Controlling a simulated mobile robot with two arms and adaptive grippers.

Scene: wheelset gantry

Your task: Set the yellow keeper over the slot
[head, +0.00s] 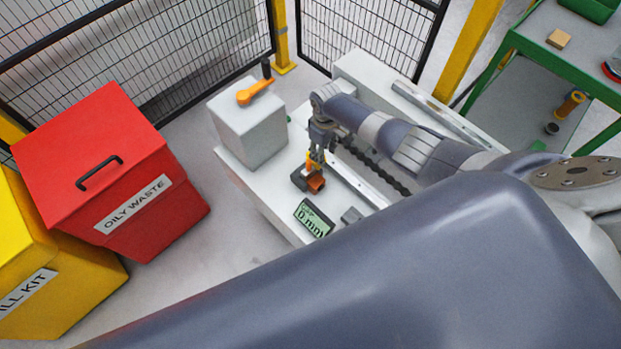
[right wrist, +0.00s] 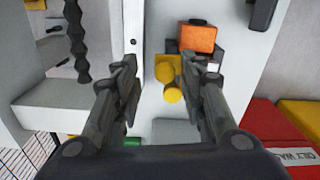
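The yellow keeper (right wrist: 165,72) shows in the right wrist view as a small yellow piece with rounded ends. It lies between the spread fingers of my right gripper (right wrist: 160,64), close to the right-hand finger, with a clear gap to the left-hand finger. In the head view my right gripper (head: 316,152) points down over the keeper (head: 312,163), which it partly hides. An orange block (right wrist: 197,38) on a dark block sits just beyond the keeper; it also shows in the head view (head: 316,184). I cannot make out the slot. My left gripper is out of view.
The white bench (head: 262,187) carries a grey box (head: 248,128) with an orange lever (head: 255,91), a display (head: 314,218) and a metal rail (head: 358,180). A red oily waste bin (head: 100,165) stands left. Mesh fencing and a green-framed shelf (head: 500,50) stand behind.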

